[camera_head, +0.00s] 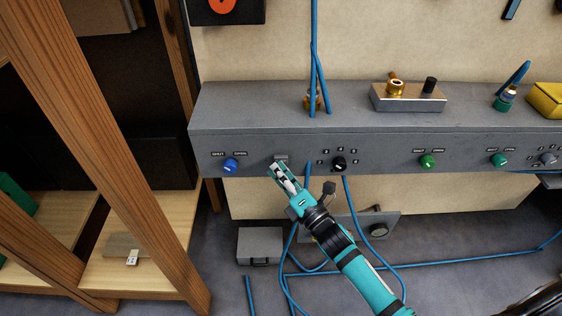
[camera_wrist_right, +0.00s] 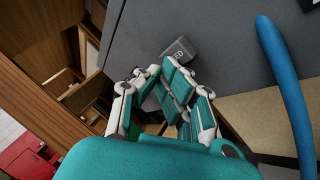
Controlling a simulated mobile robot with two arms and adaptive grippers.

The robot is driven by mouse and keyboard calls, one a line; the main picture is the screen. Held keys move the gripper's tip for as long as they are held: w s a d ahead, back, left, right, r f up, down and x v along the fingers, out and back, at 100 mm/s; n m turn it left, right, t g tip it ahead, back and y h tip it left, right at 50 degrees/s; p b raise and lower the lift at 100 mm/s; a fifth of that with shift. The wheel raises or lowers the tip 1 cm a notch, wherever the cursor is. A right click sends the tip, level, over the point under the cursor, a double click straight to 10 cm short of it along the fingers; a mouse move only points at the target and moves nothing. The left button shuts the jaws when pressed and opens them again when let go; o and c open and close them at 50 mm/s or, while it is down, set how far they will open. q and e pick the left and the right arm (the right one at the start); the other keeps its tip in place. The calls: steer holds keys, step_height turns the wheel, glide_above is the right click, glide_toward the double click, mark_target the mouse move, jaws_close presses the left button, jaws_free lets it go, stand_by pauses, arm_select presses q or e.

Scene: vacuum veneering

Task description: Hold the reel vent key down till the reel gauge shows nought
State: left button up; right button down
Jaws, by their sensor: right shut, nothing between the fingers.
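A small grey key (camera_head: 281,157) sticks out from the front of the long grey panel (camera_head: 258,140), between a blue knob and a black knob. It shows in the right wrist view as a grey block (camera_wrist_right: 179,50) with a dark mark on its face. My right gripper (camera_head: 277,168) is shut and empty, its fingertips at the key's lower edge. In the wrist view the fingertips (camera_wrist_right: 161,71) lie close to the key; I cannot tell whether they touch or press it. No gauge reading can be made out. My left gripper is not in view.
The blue knob (camera_head: 230,165) and black knob (camera_head: 339,163) flank the key. Blue hoses (camera_head: 314,60) rise behind the panel, and others hang below near my right arm. A wooden shelf frame (camera_head: 95,130) stands at left. A grey box (camera_head: 260,245) lies below the panel.

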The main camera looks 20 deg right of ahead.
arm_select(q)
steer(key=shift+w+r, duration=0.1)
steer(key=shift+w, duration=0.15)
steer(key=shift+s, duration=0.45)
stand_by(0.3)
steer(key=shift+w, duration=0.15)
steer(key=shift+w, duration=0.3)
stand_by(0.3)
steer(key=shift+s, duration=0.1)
arm_select(e)
steer(key=shift+s, duration=0.1)
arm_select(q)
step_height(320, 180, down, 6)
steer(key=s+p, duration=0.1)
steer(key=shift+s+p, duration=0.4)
arm_select(e)
steer(key=s+a, duration=0.1)
steer(key=s, duration=0.5)
steer(key=shift+s+a, duration=0.15)
steer(key=shift+a, duration=0.25)
